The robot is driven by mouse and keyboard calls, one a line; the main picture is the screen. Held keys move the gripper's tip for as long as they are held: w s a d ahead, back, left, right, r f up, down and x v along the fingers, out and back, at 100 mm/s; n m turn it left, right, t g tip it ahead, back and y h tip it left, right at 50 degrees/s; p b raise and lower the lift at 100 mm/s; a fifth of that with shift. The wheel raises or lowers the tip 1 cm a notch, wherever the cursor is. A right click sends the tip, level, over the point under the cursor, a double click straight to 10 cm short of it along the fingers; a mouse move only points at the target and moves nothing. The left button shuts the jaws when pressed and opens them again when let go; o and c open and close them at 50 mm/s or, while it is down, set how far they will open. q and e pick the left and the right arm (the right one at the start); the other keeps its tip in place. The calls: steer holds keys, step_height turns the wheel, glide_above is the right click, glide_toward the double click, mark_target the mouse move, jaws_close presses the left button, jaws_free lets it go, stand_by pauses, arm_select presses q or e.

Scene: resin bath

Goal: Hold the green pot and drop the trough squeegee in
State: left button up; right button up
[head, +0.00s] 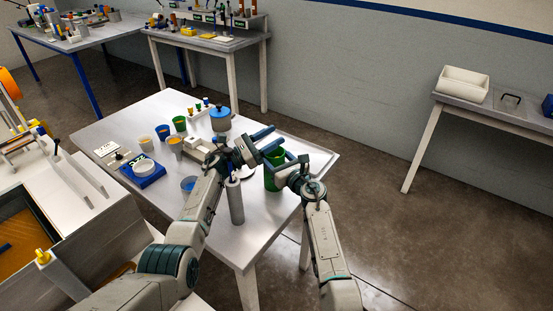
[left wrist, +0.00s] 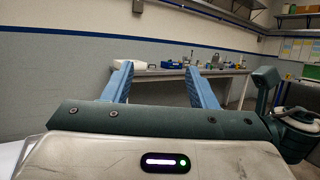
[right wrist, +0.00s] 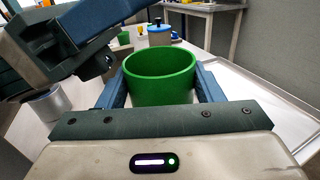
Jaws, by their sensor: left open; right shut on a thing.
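The green pot (head: 271,180) stands upright near the right end of the steel table. My right gripper (head: 282,170) is shut on it; in the right wrist view the pot (right wrist: 160,85) sits between the two blue fingers. My left gripper (head: 275,137) is open and empty, just above and behind the pot's rim. In the left wrist view its fingers (left wrist: 158,88) are wide apart with nothing between them. I cannot make out the trough squeegee for sure in any view; the pot's bottom is hidden.
A grey cylinder (head: 236,203) stands close to the pot, beside my left forearm. Several small cups, a blue scale (head: 143,174) and a blue-lidded grey tin (head: 220,118) stand farther left. A shallow tray (head: 318,158) lies behind the pot.

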arm_select(q)
steer(key=v, duration=1.2)
arm_select(e)
steer(key=o, duration=0.9)
